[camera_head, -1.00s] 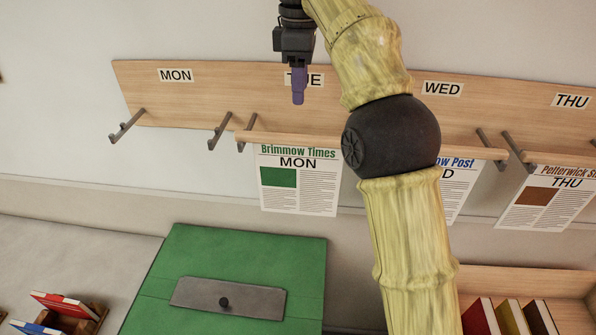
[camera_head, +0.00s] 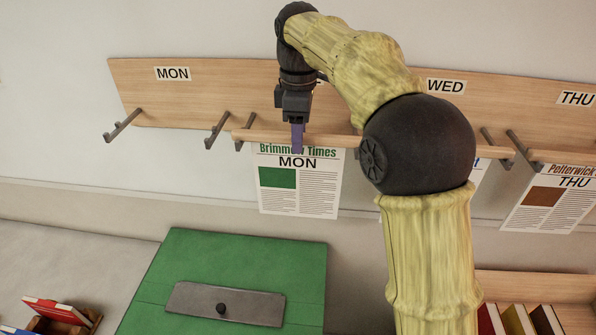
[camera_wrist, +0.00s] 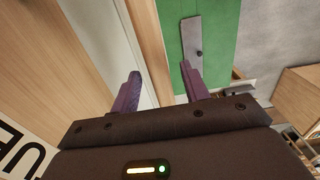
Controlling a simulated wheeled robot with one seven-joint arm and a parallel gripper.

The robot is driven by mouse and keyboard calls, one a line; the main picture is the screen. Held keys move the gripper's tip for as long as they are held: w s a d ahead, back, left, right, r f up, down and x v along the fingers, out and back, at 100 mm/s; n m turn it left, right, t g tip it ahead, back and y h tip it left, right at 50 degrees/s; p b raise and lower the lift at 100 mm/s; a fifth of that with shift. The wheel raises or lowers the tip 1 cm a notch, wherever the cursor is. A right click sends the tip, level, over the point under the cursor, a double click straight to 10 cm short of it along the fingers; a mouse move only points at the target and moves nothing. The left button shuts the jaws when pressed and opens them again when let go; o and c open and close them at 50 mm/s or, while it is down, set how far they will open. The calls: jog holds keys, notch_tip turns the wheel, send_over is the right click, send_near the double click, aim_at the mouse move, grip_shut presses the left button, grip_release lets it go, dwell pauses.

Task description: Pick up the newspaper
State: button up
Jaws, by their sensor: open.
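The newspaper, a "Brimmow Times" sheet marked MON (camera_head: 300,188) with a green picture, hangs from a wooden rod (camera_head: 262,137) on the wall rack. The rod rests on pegs below the label partly hidden by my arm. My gripper (camera_head: 297,140) points down at the rod, its purple fingers overlapping the sheet's top edge in the head view. In the wrist view my gripper (camera_wrist: 163,85) is open, and the rod (camera_wrist: 150,45) runs between or just beyond its fingers. I cannot tell if they touch it. My arm hides part of the rod's right end.
The wooden rack board (camera_head: 220,90) has empty pegs (camera_head: 122,126) under its MON label (camera_head: 173,73). Another newspaper (camera_head: 552,200) hangs at the right under THU; one under WED is mostly hidden. A green box-like surface (camera_head: 290,262) with a grey plate stands below. Books (camera_head: 55,309) sit lower left.

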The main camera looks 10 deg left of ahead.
jog(key=shift+s+f, duration=0.1)
jog(key=p, duration=0.2)
send_over(298, 180)
notch_tip(298, 180, down, 4)
jog(key=shift+a+f, duration=0.1)
jog(key=shift+f, duration=0.45)
jog(key=shift+w, duration=0.2)
jog(key=c, duration=0.4)
grip_shut()
